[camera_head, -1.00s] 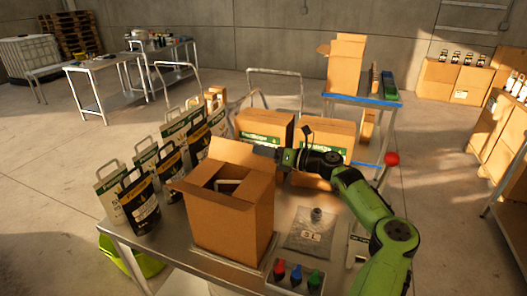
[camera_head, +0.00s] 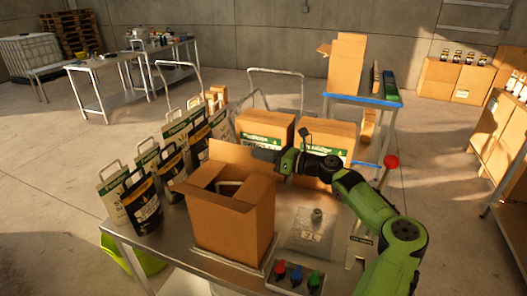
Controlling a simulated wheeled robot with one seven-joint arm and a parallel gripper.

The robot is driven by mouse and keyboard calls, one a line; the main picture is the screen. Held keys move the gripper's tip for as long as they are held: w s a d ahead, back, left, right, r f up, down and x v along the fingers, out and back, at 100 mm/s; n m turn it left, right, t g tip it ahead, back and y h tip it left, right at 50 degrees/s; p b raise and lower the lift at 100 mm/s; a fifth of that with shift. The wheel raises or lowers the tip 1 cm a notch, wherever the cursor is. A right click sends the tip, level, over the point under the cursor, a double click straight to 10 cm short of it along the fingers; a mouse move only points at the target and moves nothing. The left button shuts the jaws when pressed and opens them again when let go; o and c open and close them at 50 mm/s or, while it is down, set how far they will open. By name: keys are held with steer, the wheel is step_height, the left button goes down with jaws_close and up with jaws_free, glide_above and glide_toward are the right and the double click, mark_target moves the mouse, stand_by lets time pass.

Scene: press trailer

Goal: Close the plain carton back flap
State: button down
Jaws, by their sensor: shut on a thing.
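The plain carton (camera_head: 232,225) stands open on a metal table in front of me. Its back flap (camera_head: 232,160) stands up at the far side, and a front flap leans outward. Something pale shows inside, too dark to make out. My gripper (camera_head: 264,156) reaches in from the right and is shut at the right end of the back flap's upper edge. The fingertips are small and dark, so the exact grip on the cardboard is hard to see.
Several paper bags (camera_head: 143,203) stand left of the carton. Two labelled cartons (camera_head: 265,127) stand behind it. A flat grey pad (camera_head: 310,235) and a box with coloured buttons (camera_head: 296,277) lie to its right. A red ball-topped lever (camera_head: 391,161) rises beside my arm.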

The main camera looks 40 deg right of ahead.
steer(key=a+n, duration=0.1)
steer(key=n, duration=0.1)
steer(key=s+n, duration=0.1)
steer(key=shift+a+n, duration=0.35)
steer(key=shift+n, duration=0.05)
steer(key=shift+s+a+f+n, duration=0.2)
steer(key=shift+a+n, duration=0.25)
steer(key=shift+n, duration=0.6)
steer(key=shift+s+a+f+n, duration=0.1)
steer(key=shift+s+a+n, duration=0.25)
steer(key=shift+n, duration=0.7)
steer(key=shift+w+a, duration=0.1)
steer(key=shift+a, duration=0.05)
steer(key=c, duration=1.3)
jaws_free()
steer(key=shift+c, duration=0.2)
steer(key=v, duration=1.5)
steer(key=shift+s+d, duration=0.25)
steer(key=shift+s, duration=0.1)
